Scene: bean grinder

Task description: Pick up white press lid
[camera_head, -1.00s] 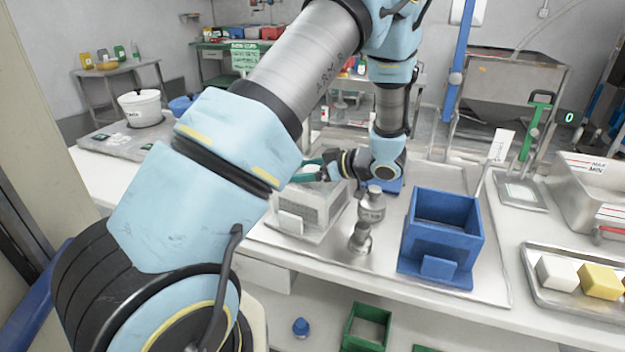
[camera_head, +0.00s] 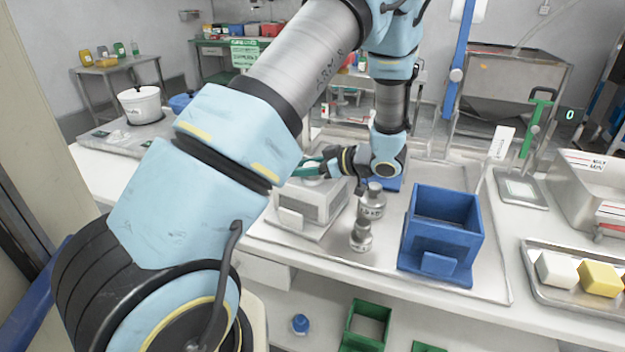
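A white-grey box-shaped unit (camera_head: 318,207) stands on the metal tray, left of two metal weights. A small white piece (camera_head: 313,181) shows above its top, right by my gripper; it may be the white press lid, but my arm hides much of it. My gripper (camera_head: 306,168), with green fingers, points left just above the white unit. My arm covers part of the fingers, so I cannot tell whether they are open or shut, or whether they touch the white piece.
Two metal weights (camera_head: 371,203) stand right of the white unit. A blue open box (camera_head: 440,240) is further right on the metal tray (camera_head: 385,255). Another blue piece sits behind my wrist. A small tray (camera_head: 545,290) with white and yellow blocks lies at the right.

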